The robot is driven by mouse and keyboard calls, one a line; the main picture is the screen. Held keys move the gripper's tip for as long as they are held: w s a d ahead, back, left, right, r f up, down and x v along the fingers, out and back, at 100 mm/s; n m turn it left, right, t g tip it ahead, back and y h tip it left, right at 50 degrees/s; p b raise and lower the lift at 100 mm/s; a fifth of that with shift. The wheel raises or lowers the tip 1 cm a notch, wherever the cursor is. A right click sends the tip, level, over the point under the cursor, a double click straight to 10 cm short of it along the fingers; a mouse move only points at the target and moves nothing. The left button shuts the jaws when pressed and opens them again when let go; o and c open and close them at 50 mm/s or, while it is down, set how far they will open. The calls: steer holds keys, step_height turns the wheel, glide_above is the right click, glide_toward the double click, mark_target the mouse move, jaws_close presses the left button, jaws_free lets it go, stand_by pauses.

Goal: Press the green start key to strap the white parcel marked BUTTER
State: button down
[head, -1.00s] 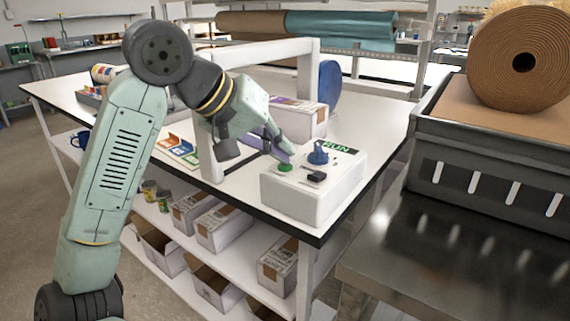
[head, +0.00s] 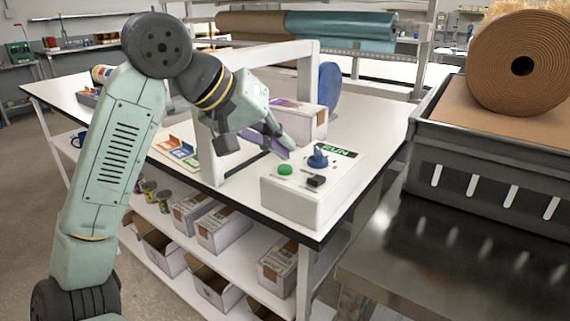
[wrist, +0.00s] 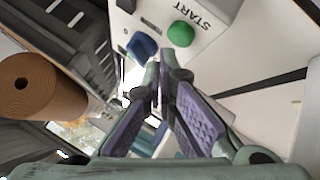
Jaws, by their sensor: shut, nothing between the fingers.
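The green start key (head: 285,169) is on top of a white control box (head: 300,203) at the near corner of the table. In the wrist view the key (wrist: 181,34) sits beside the word START. My gripper (head: 286,154) is shut and empty, just above and behind the key, apart from it. In the wrist view the closed fingertips (wrist: 163,74) point just below the key and the blue knob (wrist: 142,45). A white parcel (head: 302,119) with a purple mark on top stands behind the gripper near the white arch; its lettering cannot be read.
The blue knob (head: 317,157) and a small black switch (head: 316,181) are close to the key on the box. The white arch (head: 207,160) stands left of it. A metal bench with a brown paper roll (head: 522,62) is at the right.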

mark_target(281, 165)
steer(key=shift+r, duration=0.1)
step_height(281, 165, up, 5)
steer(key=p, duration=0.3)
steer(key=shift+p, duration=0.35)
